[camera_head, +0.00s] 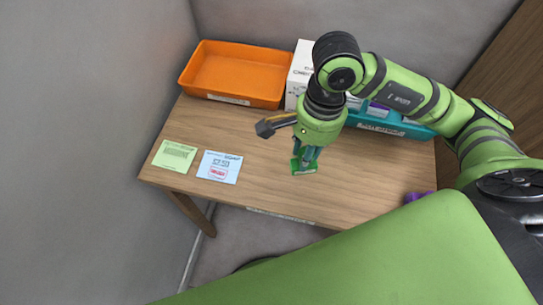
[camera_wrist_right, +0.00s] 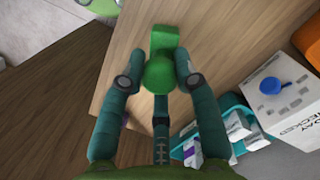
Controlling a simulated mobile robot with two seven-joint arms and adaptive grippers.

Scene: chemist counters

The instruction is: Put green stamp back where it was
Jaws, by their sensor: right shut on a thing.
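The green stamp (camera_head: 304,168) is under my right gripper (camera_head: 307,154), over the middle of the wooden table near its front half. In the right wrist view the stamp (camera_wrist_right: 161,42) shows its green base and round handle between the fingertips of my right gripper (camera_wrist_right: 160,76), which is shut on it. I cannot tell whether the stamp's base touches the tabletop. My left gripper is not in view.
An orange tray (camera_head: 235,75) stands at the back left, beside a white box (camera_head: 300,72). A teal tray (camera_head: 402,128) is at the back right. Green (camera_head: 174,155) and blue (camera_head: 219,167) cards lie front left. A purple item (camera_head: 418,196) is front right. A blue stamp (camera_wrist_right: 270,86) is on the white box.

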